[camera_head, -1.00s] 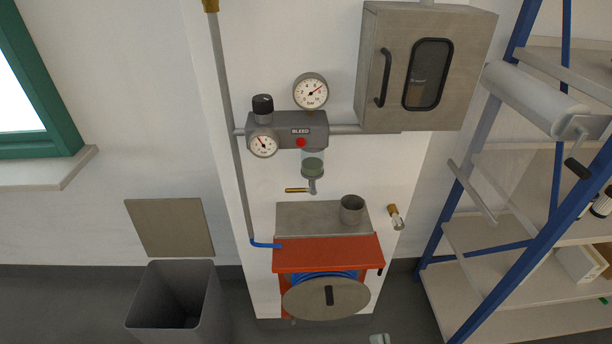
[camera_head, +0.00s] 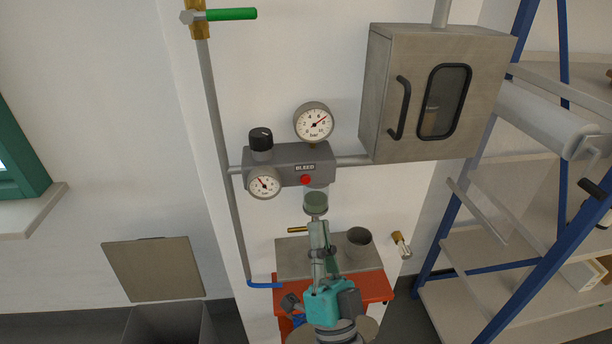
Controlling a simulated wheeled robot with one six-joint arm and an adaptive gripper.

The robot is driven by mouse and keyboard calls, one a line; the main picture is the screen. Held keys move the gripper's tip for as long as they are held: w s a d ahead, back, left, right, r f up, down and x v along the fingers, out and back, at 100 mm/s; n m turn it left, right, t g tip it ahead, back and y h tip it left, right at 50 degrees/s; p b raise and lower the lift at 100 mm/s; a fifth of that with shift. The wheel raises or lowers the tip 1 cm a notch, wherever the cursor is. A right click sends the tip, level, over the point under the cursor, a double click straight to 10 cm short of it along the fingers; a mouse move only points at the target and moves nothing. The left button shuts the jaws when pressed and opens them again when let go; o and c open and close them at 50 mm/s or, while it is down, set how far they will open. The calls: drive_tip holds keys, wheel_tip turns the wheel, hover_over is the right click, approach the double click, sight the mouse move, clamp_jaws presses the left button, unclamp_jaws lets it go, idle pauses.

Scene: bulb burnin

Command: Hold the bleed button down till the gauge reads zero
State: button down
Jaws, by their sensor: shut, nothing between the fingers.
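The red bleed button (camera_head: 306,180) sits on the front of the grey regulator block (camera_head: 290,165), under the BLEED label. My gripper (camera_head: 318,226) is shut and empty, pointing up, in front of the wall just below the filter bowl (camera_head: 316,203). In the picture it lies below the button, apart from it.
A grey cabinet (camera_head: 394,92) is on the wall to the right. A green-handled valve (camera_head: 231,14) is at top left. A blue-framed rack (camera_head: 508,170) stands right.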

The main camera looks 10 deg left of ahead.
sight(306, 180)
drive_tip(key=shift+w+a+r, duration=0.1)
drive_tip(key=shift+w+r, duration=0.05)
drive_tip(key=shift+r, duration=0.05)
drive_tip(key=shift+w, duration=0.1)
drive_tip(key=shift+w+a, duration=0.4)
drive_tip(key=shift+w, duration=0.95)
drive_tip(key=shift+w+a, duration=0.4)
drive_tip(key=shift+w, duration=1)
drive_tip(key=shift+w+a, duration=0.4)
drive_tip(key=shift+w, duration=0.95)
drive_tip(key=shift+w, duration=0.1)
drive_tip(key=shift+w+a, duration=0.15)
drive_tip(key=shift+w, duration=0.15)
drive_tip(key=shift+w+a, duration=0.1)
drive_tip(key=shift+w, duration=0.3)
idle(2.8)
